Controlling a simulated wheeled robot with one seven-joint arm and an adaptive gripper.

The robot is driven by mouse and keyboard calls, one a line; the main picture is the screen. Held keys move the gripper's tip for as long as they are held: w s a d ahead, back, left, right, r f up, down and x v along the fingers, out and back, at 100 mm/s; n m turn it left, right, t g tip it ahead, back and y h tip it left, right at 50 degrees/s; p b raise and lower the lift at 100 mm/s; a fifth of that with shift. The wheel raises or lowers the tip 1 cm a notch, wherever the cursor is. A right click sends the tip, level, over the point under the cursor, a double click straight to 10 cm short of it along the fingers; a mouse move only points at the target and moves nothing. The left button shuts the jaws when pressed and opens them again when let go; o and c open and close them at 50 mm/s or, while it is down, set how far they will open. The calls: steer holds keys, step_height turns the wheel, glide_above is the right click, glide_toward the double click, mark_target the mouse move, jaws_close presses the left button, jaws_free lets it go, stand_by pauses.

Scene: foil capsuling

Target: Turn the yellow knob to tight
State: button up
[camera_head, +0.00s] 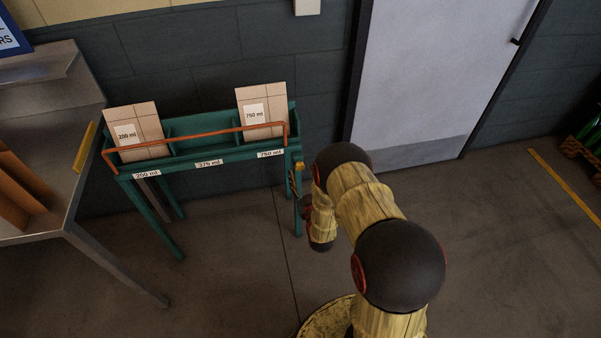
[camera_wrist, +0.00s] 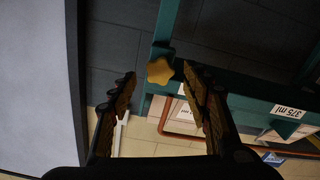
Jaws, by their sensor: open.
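The yellow knob (camera_wrist: 160,71) is a lobed, star-like knob on the teal frame of the rack. In the wrist view it shows just beyond and between the two fingertips of my gripper (camera_wrist: 158,84). The fingers are apart and empty; I cannot tell whether either one touches the knob. In the head view the yellow knob (camera_head: 299,166) is a small spot at the right end of the teal rack (camera_head: 222,153), beside my arm. My gripper is mostly hidden there behind the arm. No tight mark is readable in either view.
The rack has bins labelled 200 ml, 375 ml and 750 ml; boxes (camera_head: 262,108) stand in the outer two. An orange rail (camera_head: 200,134) runs along its front. A metal table (camera_head: 75,215) stands left. A grey door (camera_head: 425,75) is behind.

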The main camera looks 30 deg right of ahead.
mark_target(299, 165)
steer(key=shift+b+x, duration=0.35)
steer(key=shift+x, duration=1.05)
steer(key=shift+c, duration=0.8)
steer(key=c, duration=1)
